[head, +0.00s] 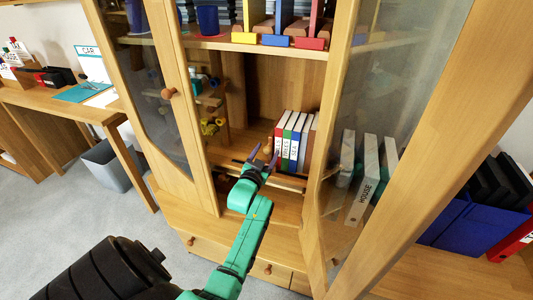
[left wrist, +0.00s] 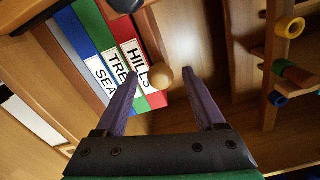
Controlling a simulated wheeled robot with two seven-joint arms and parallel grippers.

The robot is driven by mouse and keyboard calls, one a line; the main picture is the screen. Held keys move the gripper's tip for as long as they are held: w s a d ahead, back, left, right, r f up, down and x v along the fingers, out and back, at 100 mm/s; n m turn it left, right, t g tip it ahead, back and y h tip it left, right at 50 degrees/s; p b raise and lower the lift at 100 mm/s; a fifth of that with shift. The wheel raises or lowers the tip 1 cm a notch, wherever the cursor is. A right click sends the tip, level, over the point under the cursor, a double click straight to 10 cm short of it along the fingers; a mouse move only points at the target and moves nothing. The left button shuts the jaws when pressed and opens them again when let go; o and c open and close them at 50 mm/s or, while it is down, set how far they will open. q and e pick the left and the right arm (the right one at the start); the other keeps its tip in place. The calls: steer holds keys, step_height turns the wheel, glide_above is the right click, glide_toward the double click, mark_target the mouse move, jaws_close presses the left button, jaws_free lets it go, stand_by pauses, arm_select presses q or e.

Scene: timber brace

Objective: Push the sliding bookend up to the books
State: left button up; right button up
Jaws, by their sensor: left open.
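The books stand upright in a row on the cabinet's open shelf: a red one (head: 281,134) marked HILLS, a green one (head: 289,146) and a blue one (head: 299,145). In the left wrist view the red book (left wrist: 143,60) is nearest my gripper. A round wooden knob (left wrist: 161,77), apparently the sliding bookend's, shows beside it between the finger lines; it also shows in the head view (head: 268,146). The bookend's body is hard to make out. My left gripper (head: 264,155) is open and empty in front of the knob. My right gripper is out of view.
Cabinet doors stand at the left (head: 176,100) and right (head: 385,150) of the opening. Small shelves with colored rolls (head: 212,126) are left of the bookend. An upper shelf (head: 270,47) is above. A dark rail runs along the shelf front.

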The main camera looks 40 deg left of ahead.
arm_select(q)
steer(key=shift+s+r, duration=0.1)
steer(key=shift+s, duration=0.05)
steer(key=p+v, duration=0.4)
steer(key=shift+s+d+r+p, duration=0.2)
steer(key=shift+s+r+p, duration=0.1)
steer(key=shift+s, duration=0.05)
steer(key=p+v, duration=0.4)
steer(key=v, duration=0.5)
steer(key=shift+s+f, duration=0.25)
steer(key=shift+f, duration=0.1)
steer(key=shift+d+f, duration=0.1)
steer(key=shift+d, duration=0.05)
